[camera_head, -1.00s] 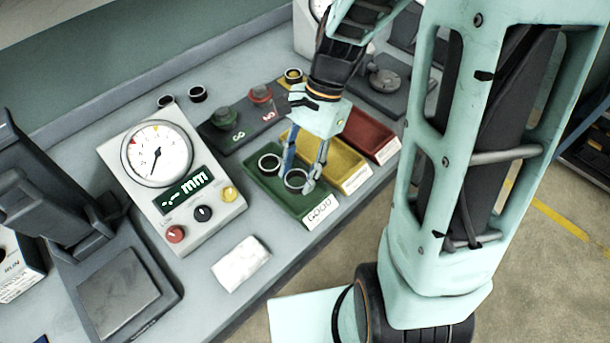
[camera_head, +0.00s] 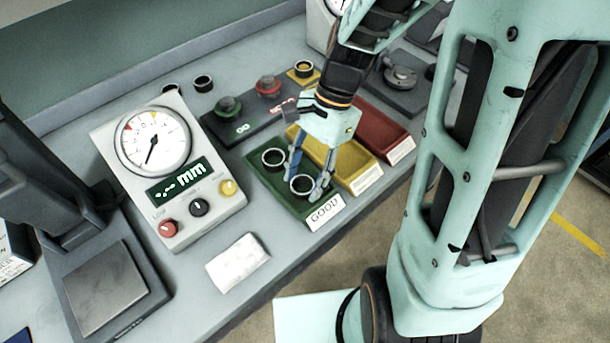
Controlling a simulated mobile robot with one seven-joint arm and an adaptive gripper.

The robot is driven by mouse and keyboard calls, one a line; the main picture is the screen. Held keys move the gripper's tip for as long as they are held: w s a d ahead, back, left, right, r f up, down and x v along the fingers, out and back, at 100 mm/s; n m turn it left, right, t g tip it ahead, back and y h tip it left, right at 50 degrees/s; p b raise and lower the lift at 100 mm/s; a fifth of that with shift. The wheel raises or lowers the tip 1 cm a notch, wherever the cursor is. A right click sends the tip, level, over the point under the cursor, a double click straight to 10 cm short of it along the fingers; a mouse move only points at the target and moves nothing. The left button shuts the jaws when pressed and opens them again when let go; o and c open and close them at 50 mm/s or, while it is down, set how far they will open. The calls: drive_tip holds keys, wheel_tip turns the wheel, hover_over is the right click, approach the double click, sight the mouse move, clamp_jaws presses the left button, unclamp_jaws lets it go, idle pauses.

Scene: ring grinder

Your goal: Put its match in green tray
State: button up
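The green tray (camera_head: 262,184), labelled GOOD, lies on the bench right of the gauge. A dark ring with a bright rim (camera_head: 273,158) sits in its back part. A second, similar ring (camera_head: 302,186) is at its front part near the label. My gripper (camera_head: 306,186) points down over the front of the green tray, with its fingers on either side of the second ring. I cannot tell whether the fingers press on this ring or stand just clear of it, nor whether it rests on the tray floor.
A dial gauge box (camera_head: 170,170) stands left of the tray, with a white cloth (camera_head: 238,262) in front. Yellow (camera_head: 364,172) and red (camera_head: 375,130) trays lie to the right.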

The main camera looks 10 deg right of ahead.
drive_tip(key=shift+r, duration=0.25)
drive_tip(key=p+v, duration=0.1)
drive_tip(key=v, duration=1.1)
drive_tip(key=shift+s, duration=0.1)
